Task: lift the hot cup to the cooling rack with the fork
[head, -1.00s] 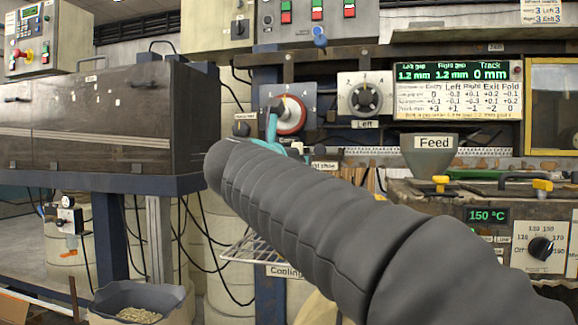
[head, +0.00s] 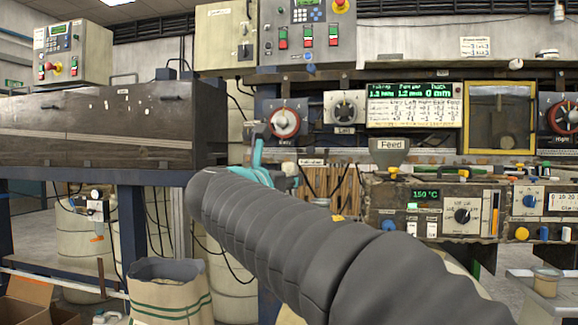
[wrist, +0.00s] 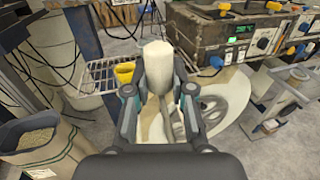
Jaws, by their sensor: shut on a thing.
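In the wrist view my gripper (wrist: 159,82) is closed around a pale, upright cylinder (wrist: 158,62) between its two fingers. I cannot tell whether this cylinder is part of the fork. A yellow cup (wrist: 124,72) stands on the wire cooling rack (wrist: 98,76), just left of my gripper. Whether it is the hot cup I cannot tell. In the head view my dark, ribbed arm hides most of my gripper; only teal and grey parts show at its far end. No fork tines are clear in either view.
A sack of pellets (wrist: 40,138) stands at the lower left. A large pale reel (wrist: 222,100) is at the right of my gripper. The bench with heater controls (wrist: 232,42) lies beyond. A small stand (wrist: 280,108) is at the far right.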

